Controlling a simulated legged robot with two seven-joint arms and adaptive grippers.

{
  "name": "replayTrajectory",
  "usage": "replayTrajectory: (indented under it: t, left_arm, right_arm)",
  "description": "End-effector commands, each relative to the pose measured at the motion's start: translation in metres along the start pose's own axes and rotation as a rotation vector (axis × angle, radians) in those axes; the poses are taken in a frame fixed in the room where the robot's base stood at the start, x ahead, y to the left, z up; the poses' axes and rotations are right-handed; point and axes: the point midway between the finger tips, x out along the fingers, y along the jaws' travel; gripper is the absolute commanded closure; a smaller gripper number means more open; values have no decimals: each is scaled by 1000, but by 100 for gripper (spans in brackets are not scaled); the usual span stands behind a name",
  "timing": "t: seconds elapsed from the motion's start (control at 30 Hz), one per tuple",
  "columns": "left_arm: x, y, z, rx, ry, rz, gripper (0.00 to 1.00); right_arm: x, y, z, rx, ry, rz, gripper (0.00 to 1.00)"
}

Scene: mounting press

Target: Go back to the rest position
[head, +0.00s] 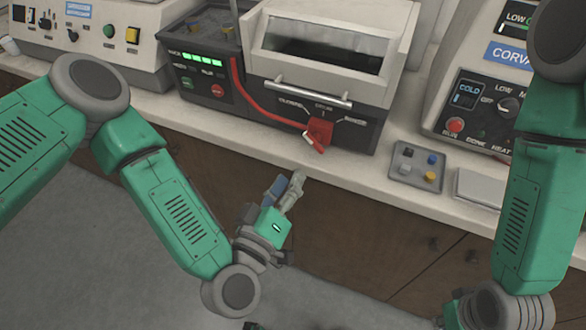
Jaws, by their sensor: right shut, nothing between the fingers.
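My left gripper (284,190) is in front of the counter's front edge, below the press, with its fingers pointing up. Its fingers show from the side, and I cannot tell whether they are apart or together. My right gripper (440,322) shows only as a sliver at the bottom edge, low in front of the cabinets. It is shut and empty; most of it is cut off by the frame.
The mounting press (335,65) stands on the counter (375,190) with a red lever (319,131) at its front. A button plate (418,165) and a pale block (479,188) lie to its right. Control units stand at both sides. Cabinet doors (350,235) are below.

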Motion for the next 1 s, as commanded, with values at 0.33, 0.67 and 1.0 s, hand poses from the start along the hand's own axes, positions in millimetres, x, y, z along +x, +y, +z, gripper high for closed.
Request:
replayTrajectory:
  t: [0.33, 0.67, 1.0]
  left_arm:
    - [0, 0, 0, 0, 0, 0, 68]
    - [-17, -21, 39, 84, -221, -7, 68]
    - [-166, -193, 84, 390, -1057, -407, 68]
  right_arm:
    - [1, 0, -2, 0, -1, 0, 100]
    - [7, 0, -2, 0, -2, 0, 100]
    - [28, 0, 0, 0, -3, 0, 100]
